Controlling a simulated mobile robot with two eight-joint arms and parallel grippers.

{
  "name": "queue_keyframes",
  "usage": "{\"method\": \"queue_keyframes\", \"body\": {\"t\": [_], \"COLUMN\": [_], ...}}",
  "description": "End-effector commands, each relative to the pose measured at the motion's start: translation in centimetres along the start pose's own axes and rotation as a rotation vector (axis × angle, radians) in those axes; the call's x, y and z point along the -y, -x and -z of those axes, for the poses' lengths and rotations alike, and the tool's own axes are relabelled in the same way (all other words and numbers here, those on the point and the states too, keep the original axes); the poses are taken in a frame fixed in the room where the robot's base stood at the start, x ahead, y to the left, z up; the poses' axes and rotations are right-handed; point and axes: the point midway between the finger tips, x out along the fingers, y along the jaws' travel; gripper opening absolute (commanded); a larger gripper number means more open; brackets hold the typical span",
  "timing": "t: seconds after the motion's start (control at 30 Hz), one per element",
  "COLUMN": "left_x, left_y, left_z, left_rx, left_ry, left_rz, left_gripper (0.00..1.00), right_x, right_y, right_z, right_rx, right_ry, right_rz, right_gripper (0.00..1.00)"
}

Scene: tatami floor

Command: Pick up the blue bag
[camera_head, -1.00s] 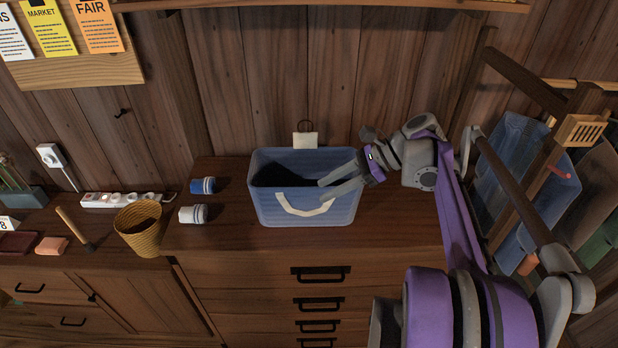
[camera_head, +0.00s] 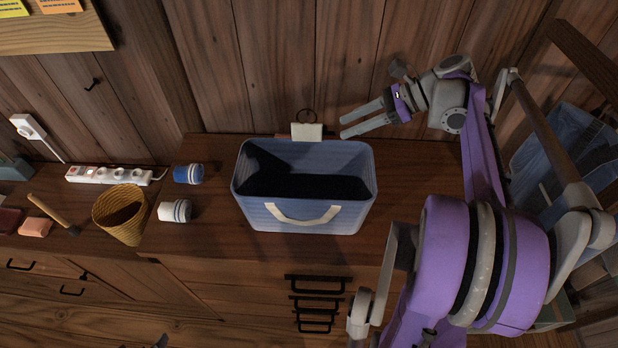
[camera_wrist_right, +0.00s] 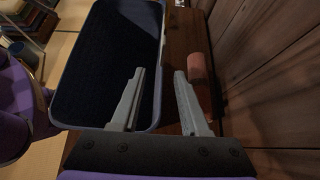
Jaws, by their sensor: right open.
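The blue bag (camera_head: 305,215) stands upright and open on the wooden cabinet top, with a cream handle (camera_head: 302,214) on its front side and a dark inside.
A blue-lidded roll-like item (camera_head: 188,174), a white one (camera_head: 174,211), a yellow woven basket (camera_head: 121,213) and a power strip (camera_head: 110,176) are left of the bag. A wooden wall (camera_head: 280,60) rises behind. The cabinet top right of the bag (camera_head: 420,180) is clear.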

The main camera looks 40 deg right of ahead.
Motion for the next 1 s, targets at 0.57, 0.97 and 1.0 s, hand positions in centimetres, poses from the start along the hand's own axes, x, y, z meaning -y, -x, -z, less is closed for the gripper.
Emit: {"method": "queue_keyframes", "body": {"t": [0.57, 0.97, 1.0], "left_x": [0.0, 0.0, 0.0], "left_y": [0.4, 0.8, 0.8], "left_z": [0.5, 0.9, 0.9], "left_rx": [-0.004, -0.008, -0.008], "left_ry": [0.0, 0.0, 0.0], "left_rz": [0.0, 0.0, 0.0], "left_gripper": [1.0, 1.0, 1.0], "right_x": [0.3, 0.7, 0.7], "right_y": [-6.9, -10.7, -10.6], "right_z": [0.1, 0.4, 0.4], "right_rx": [0.001, 0.0, 0.0], "right_ry": [0.003, 0.0, 0.0], "right_rz": [-0.003, 0.0, 0.001], "right_gripper": [0.45, 0.45, 0.45]}}
